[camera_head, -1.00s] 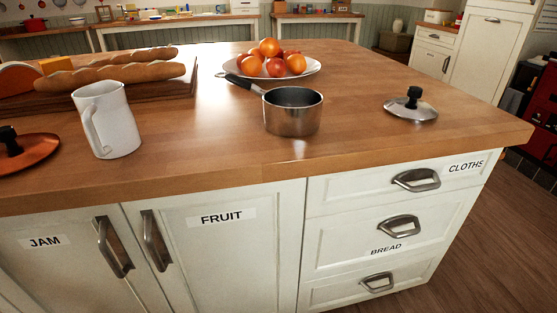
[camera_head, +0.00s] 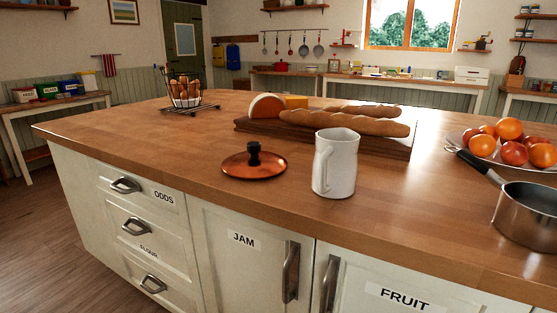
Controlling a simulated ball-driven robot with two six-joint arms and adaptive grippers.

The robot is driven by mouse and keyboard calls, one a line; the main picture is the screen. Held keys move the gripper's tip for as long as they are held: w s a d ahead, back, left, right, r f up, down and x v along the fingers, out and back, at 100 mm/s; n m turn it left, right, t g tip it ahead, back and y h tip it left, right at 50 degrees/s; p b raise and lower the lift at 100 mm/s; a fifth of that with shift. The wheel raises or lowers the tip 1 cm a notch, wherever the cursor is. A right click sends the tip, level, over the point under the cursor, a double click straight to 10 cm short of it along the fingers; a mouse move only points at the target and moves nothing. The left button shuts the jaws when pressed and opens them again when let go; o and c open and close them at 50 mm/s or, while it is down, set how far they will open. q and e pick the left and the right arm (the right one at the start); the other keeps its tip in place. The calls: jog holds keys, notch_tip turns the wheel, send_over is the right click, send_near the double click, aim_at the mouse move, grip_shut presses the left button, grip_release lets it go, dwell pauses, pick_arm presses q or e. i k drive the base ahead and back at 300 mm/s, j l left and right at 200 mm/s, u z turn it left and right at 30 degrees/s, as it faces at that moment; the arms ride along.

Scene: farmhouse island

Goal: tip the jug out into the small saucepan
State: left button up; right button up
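The white jug (camera_head: 337,165) stands upright near the front of the wooden island top, its handle on the left side. What it holds cannot be seen. The small steel saucepan (camera_head: 527,216) stands at the right edge of the view, partly cut off, with its dark handle (camera_head: 481,167) pointing to the back left. It is open on top, and its inside looks dark. Neither of my grippers shows in this view.
A copper lid (camera_head: 254,166) lies left of the jug. A bread board (camera_head: 262,130) with baguettes and cheese is behind it. An egg basket (camera_head: 184,90) is at the back left.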

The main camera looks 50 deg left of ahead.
aim_at(335, 165)
jog(key=u, duration=1.1)
